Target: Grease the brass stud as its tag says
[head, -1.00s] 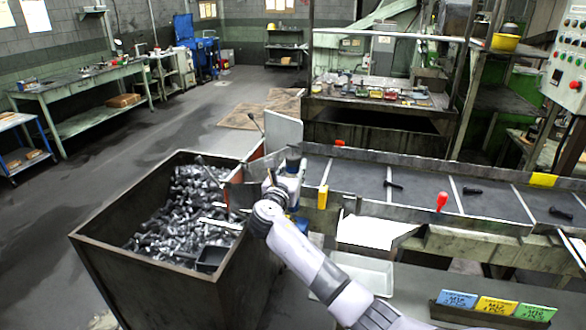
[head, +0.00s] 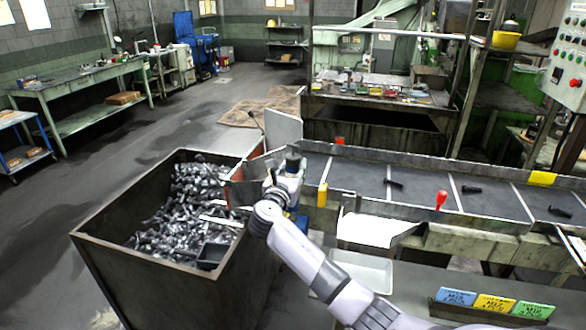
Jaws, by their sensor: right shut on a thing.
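My left gripper is not in view. I cannot pick out a brass stud or its tag. Blue (head: 456,297), yellow (head: 495,303) and green (head: 533,310) cards stand in a holder at the lower right; their lettering is too small to read surely.
A deep dark bin (head: 150,272) of grey bolts stands left of my arm, with a black scoop (head: 211,256) inside. Dark bolts lie apart on the conveyor (head: 420,191). A red-knobbed lever (head: 441,198) and yellow post (head: 322,195) rise at its front edge. A pale tray (head: 365,270) lies below.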

